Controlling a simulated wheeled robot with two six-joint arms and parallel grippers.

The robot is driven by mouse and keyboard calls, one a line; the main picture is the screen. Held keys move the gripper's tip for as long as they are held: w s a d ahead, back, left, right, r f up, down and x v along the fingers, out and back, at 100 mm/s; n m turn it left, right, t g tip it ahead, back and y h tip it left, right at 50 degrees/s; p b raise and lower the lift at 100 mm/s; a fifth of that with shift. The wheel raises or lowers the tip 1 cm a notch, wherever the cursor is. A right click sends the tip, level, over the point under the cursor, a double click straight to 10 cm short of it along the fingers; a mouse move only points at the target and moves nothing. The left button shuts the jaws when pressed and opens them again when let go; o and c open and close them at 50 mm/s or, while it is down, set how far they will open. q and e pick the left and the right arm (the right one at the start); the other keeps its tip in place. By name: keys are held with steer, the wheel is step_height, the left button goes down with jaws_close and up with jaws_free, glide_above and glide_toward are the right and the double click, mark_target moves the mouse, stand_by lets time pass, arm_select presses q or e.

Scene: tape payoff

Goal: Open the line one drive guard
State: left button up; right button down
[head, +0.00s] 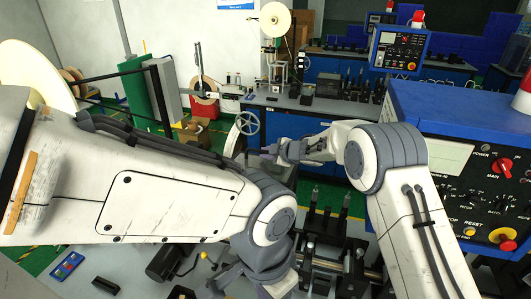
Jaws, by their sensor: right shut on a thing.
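My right gripper (268,152) reaches in from the right at the middle of the head view. My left arm crosses the left half of the view. My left gripper (277,289) is low in the middle, partly cut off by the bottom edge, and its jaws cannot be made out.
A blue control box (456,150) with knobs and a red button stands close on the right. A spoked handwheel (247,123) is just left of my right gripper. Dark machine parts (330,225) lie between my arms. A workbench (335,108) stands behind.

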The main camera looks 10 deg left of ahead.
steer(key=shift+r, duration=0.2)
steer(key=c, duration=0.9)
jaws_free()
steer(key=shift+f, duration=0.1)
steer(key=shift+d, duration=0.1)
steer(key=shift+s+d+b, duration=0.15)
steer(key=shift+d+b, duration=0.05)
steer(key=shift+b, duration=0.1)
steer(key=b+v, duration=0.3)
steer(key=v, duration=0.6)
steer(key=shift+r+b, duration=0.2)
steer(key=shift+b, duration=0.1)
steer(key=shift+s+d+r, duration=0.2)
steer(key=shift+s, duration=0.1)
